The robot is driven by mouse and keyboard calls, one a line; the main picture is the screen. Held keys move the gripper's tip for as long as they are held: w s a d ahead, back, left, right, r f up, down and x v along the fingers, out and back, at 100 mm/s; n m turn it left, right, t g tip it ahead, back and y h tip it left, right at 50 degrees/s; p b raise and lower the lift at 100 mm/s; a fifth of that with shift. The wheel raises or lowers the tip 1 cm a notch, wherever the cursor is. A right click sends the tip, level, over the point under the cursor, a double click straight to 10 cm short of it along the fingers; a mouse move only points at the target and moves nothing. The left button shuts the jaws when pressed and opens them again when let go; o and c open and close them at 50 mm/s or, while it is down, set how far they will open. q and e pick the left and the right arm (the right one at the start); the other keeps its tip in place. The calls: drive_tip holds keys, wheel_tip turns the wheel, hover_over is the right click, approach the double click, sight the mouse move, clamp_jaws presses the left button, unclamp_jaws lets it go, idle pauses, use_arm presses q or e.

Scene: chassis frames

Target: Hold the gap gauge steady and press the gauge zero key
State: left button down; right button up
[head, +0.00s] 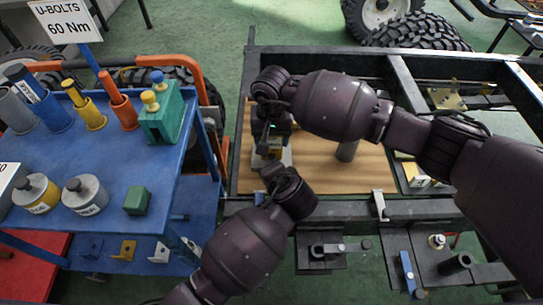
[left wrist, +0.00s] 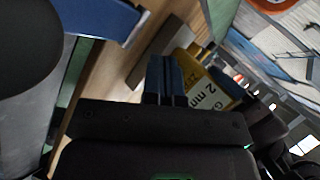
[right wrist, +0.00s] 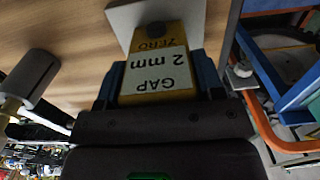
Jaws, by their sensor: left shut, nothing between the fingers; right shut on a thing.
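The gap gauge (right wrist: 158,68) is a yellow block with a white "GAP 2 mm" label, standing by a grey block (right wrist: 165,14) on the wooden board. My right gripper (right wrist: 160,80) is shut on the gauge, a blue finger on either side. The dark round zero key (right wrist: 155,29) shows beside the word ZERO. In the head view the gauge (head: 270,150) is mostly hidden between my grippers. My left gripper (left wrist: 166,66) is shut and empty, its blue fingertips close beside the gauge (left wrist: 203,78) at its ZERO end. I cannot tell whether they touch the key.
The wooden board (head: 325,178) lies inside a black chassis frame (head: 345,208). A grey cylinder (head: 347,151) stands on the board to the right. A blue cart (head: 105,165) with coloured parts stands on the left. The board's middle is mostly free.

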use_arm(q)
drive_tip(key=shift+w, duration=0.85)
drive_tip(key=shift+w, duration=0.15)
idle(1.4)
drive_tip(key=shift+w, duration=0.3)
drive_tip(key=shift+w, duration=0.4)
idle(0.8)
drive_tip(key=shift+s, duration=0.85)
drive_tip(key=shift+s, duration=2.55)
